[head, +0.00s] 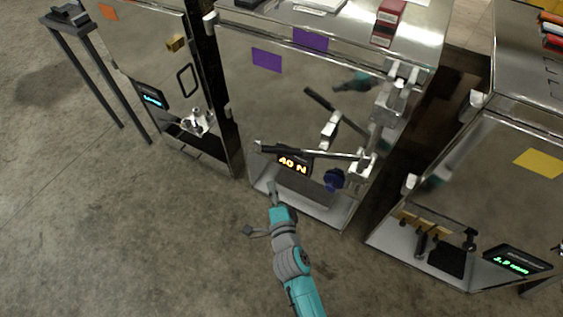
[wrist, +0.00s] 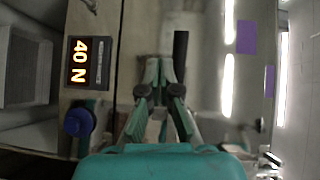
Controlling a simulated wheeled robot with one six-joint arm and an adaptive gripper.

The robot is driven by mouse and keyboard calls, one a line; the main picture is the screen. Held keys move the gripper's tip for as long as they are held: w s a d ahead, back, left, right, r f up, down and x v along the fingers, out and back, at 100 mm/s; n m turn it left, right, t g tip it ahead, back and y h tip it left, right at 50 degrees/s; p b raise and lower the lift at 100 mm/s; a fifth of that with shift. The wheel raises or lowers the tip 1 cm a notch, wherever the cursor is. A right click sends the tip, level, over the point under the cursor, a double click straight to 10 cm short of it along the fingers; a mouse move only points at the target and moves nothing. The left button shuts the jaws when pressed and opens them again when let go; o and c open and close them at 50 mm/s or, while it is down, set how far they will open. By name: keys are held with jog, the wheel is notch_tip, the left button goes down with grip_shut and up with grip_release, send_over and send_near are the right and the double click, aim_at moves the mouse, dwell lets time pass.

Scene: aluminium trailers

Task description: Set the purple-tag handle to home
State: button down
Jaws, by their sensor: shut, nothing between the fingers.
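The purple tag (head: 311,39) is on the upper front of the middle aluminium trailer; a second purple patch (head: 267,60) shows on its shiny panel, perhaps a reflection. The long metal handle (head: 312,153) runs across the trailer's front, roughly level, from a pivot at right to a dark tip at left. My gripper (head: 271,188) is shut and empty, in front of and below the handle's left end, apparently apart from it. In the wrist view my gripper (wrist: 159,66) points at the panel; a dark bar shows just beyond it, handle or reflection, I cannot tell which.
An orange "40 N" display (head: 293,165) and a blue knob (head: 334,179) are under the handle. An orange-tag trailer (head: 150,60) stands at left and a yellow-tag trailer (head: 490,180) at right.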

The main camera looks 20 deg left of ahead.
jog(key=s+d+r+m+h, duration=0.1)
jog(key=s+r+m+h, duration=0.3)
jog(key=r+h, duration=0.15)
jog(key=m+t, duration=0.1)
send_near(281, 153)
jog(key=shift+h, duration=0.45)
jog(key=x, duration=0.7)
jog(key=shift+a, duration=0.3)
jog(key=shift+w, duration=0.1)
jog(key=w+a+m+h, duration=0.1)
jog(key=w+m+h, duration=0.2)
jog(key=w, duration=0.7)
jog(key=shift+r+h, duration=0.2)
jog(key=shift+h, duration=0.3)
jog(key=shift+w+a+r, duration=0.1)
jog(key=shift+w, duration=0.05)
